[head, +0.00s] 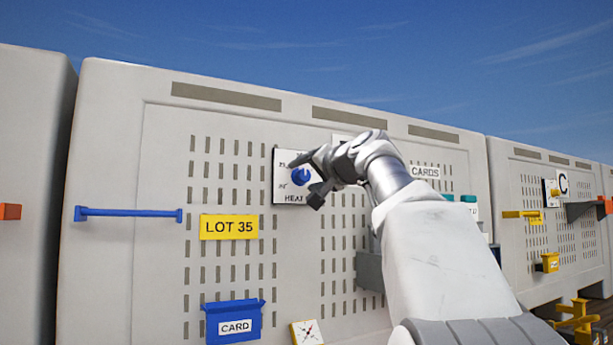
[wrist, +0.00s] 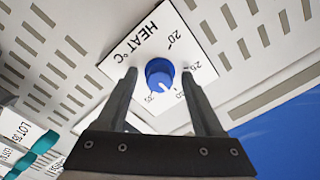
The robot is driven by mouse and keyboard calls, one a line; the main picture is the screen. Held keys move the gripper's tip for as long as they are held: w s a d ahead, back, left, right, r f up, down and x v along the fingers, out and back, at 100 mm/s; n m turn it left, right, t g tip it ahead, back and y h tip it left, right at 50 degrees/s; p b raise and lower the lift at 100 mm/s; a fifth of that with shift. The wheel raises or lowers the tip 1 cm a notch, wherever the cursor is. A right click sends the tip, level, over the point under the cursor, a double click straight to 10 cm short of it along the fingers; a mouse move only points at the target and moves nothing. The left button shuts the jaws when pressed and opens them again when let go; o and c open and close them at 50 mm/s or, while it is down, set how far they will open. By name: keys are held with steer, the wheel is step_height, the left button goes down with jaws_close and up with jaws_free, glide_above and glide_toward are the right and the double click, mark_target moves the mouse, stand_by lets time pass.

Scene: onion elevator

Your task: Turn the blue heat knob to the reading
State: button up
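The blue heat knob (head: 301,176) sits on a white dial plate (head: 283,196) marked HEAT on the grey panel. In the wrist view the knob (wrist: 158,73) shows a white pointer line directed down and slightly right, toward the numbers at the plate's lower corner. The plate (wrist: 142,50) reads HEAT °C, with 20 and 25 legible and the lower numbers small and partly hidden. My gripper (wrist: 159,73) is open, one finger on each side of the knob, with visible gaps. In the head view my gripper (head: 305,180) is at the plate, partly covering it.
A yellow LOT 35 sign (head: 229,227) is below left of the dial. A blue bar (head: 130,212) sticks out at left. A grey box (head: 369,271) is beneath my arm.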

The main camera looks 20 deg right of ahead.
steer(key=s+b, duration=0.6)
steer(key=s, duration=1.1)
steer(key=shift+s+d, duration=0.2)
steer(key=shift+d, duration=0.1)
steer(key=shift+d+f, duration=0.1)
